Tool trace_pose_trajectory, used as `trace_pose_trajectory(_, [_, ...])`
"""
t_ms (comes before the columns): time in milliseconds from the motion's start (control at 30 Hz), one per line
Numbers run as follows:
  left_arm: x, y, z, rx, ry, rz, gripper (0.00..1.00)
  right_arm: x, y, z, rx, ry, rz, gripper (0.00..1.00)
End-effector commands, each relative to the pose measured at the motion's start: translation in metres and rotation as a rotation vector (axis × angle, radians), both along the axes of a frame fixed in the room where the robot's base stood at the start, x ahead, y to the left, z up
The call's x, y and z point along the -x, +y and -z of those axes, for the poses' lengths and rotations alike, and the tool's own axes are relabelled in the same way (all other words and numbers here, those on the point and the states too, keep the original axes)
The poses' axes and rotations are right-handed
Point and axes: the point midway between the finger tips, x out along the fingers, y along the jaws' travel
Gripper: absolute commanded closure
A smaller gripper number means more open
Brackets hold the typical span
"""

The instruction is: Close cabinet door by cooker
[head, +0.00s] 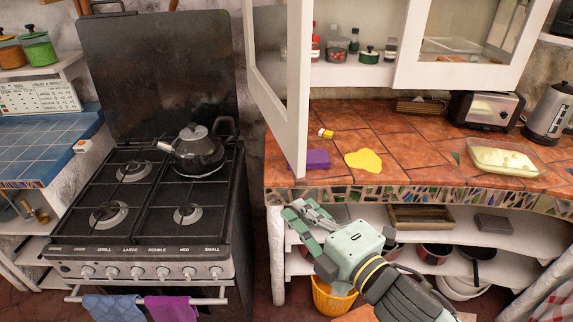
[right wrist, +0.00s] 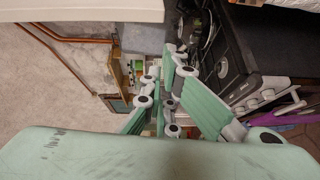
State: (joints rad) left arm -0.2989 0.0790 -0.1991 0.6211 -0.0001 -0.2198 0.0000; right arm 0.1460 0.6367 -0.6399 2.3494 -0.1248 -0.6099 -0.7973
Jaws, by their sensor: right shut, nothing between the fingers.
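The cabinet door by the cooker (head: 299,70) is a white frame with a glass pane. In the head view it stands open, swung outward at the left end of the wall cabinet. The cooker (head: 135,245) is black, to the left of the door. My right gripper (head: 291,216) is shut and empty, below the door's lower corner and in front of the counter's mosaic edge. It appears apart from the door. In the right wrist view the green gripper fingers (right wrist: 172,85) show with the cooker (right wrist: 245,60) to their right. My left gripper is not in view.
A second glass door (head: 470,75) is at the right. A kettle (head: 198,150) stands on the cooker. A yellow basket (head: 330,298) sits low beneath my right gripper.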

Motion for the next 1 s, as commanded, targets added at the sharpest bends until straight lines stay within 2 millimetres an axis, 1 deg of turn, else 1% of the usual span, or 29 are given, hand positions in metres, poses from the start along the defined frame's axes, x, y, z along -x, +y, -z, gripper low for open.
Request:
trace_pose_trajectory(33, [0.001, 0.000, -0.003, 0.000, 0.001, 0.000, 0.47, 0.011, 0.006, -0.019, 0.013, -0.037, -0.025, 1.00])
trace_pose_trajectory(100, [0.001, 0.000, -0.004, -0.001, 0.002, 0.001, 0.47, 0.020, 0.010, -0.032, 0.026, -0.069, -0.043, 1.00])
trace_pose_trajectory(167, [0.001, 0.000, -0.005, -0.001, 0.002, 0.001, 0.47, 0.023, 0.012, -0.038, 0.031, -0.082, -0.050, 1.00])
trace_pose_trajectory(267, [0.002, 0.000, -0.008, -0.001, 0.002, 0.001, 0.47, 0.019, 0.016, -0.041, 0.031, -0.086, -0.053, 1.00])
trace_pose_trajectory(367, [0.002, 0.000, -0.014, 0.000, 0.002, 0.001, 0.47, 0.007, 0.025, -0.042, 0.030, -0.087, -0.053, 1.00])
trace_pose_trajectory(733, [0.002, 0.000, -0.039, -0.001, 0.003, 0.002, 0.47, -0.057, 0.070, -0.043, 0.029, -0.085, -0.053, 1.00])
trace_pose_trajectory(767, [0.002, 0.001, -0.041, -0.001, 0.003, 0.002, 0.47, -0.061, 0.069, -0.042, 0.030, -0.084, -0.051, 1.00])
trace_pose_trajectory(800, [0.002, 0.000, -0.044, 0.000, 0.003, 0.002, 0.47, -0.061, 0.057, -0.041, 0.035, -0.082, -0.050, 1.00])
trace_pose_trajectory(900, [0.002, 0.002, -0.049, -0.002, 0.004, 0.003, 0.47, -0.064, 0.044, -0.040, 0.034, -0.083, -0.050, 1.00])
trace_pose_trajectory(1000, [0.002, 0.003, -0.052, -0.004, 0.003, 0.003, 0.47, -0.066, 0.035, -0.040, 0.032, -0.083, -0.051, 1.00])
